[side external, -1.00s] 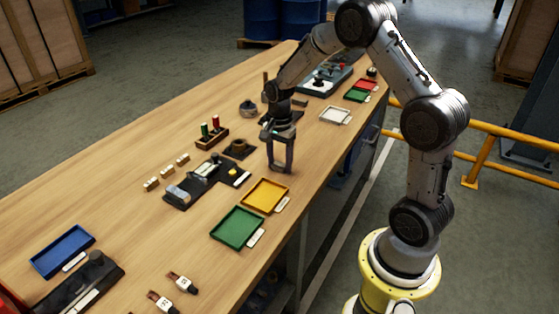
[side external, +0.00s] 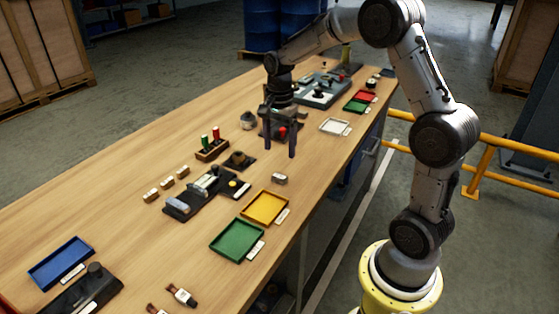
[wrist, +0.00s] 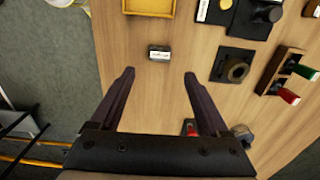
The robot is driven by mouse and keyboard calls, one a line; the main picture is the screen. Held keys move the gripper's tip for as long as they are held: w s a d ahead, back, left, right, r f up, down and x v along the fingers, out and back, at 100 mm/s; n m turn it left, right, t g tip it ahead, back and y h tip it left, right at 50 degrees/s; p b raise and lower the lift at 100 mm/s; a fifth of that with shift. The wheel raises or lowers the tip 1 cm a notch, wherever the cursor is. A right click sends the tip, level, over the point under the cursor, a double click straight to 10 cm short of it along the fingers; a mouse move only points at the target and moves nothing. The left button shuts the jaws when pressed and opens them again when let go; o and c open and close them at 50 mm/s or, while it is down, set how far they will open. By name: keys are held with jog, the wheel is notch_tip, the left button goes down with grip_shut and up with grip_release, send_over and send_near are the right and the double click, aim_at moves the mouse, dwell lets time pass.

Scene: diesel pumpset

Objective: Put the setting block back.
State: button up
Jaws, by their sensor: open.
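A small dark block with a white label face (side external: 279,178) lies alone on the bare wood, between the yellow tray and my gripper. It looks like the setting block, but its label is too small to read. It also shows in the wrist view (wrist: 159,53), ahead of my fingertips. My gripper (side external: 280,147) is above the table, behind the block in the side view. Its two fingers (wrist: 159,73) are spread apart with nothing between the tips. A dark fixture plate with a yellow spot (side external: 234,184) lies left of the block.
A yellow tray (side external: 264,207) and a green tray (side external: 237,240) lie near the front edge. A dark plate with a ring (side external: 240,160) and a rack with red and green pegs (side external: 211,148) stand left. A red-topped item (wrist: 190,128) is close under my gripper.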

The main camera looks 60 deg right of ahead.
jog(key=s+a+r+n+t, duration=0.3)
jog(key=s+a+r+n, duration=0.6)
jog(key=s+r, duration=0.15)
jog(key=s+a+n+t, duration=0.2)
jog(key=s+a+n, duration=0.3)
jog(key=s+n, duration=0.4)
jog(key=shift+s+f+t, duration=0.2)
jog(key=shift+s+t, duration=0.1)
jog(key=shift+s, duration=0.75)
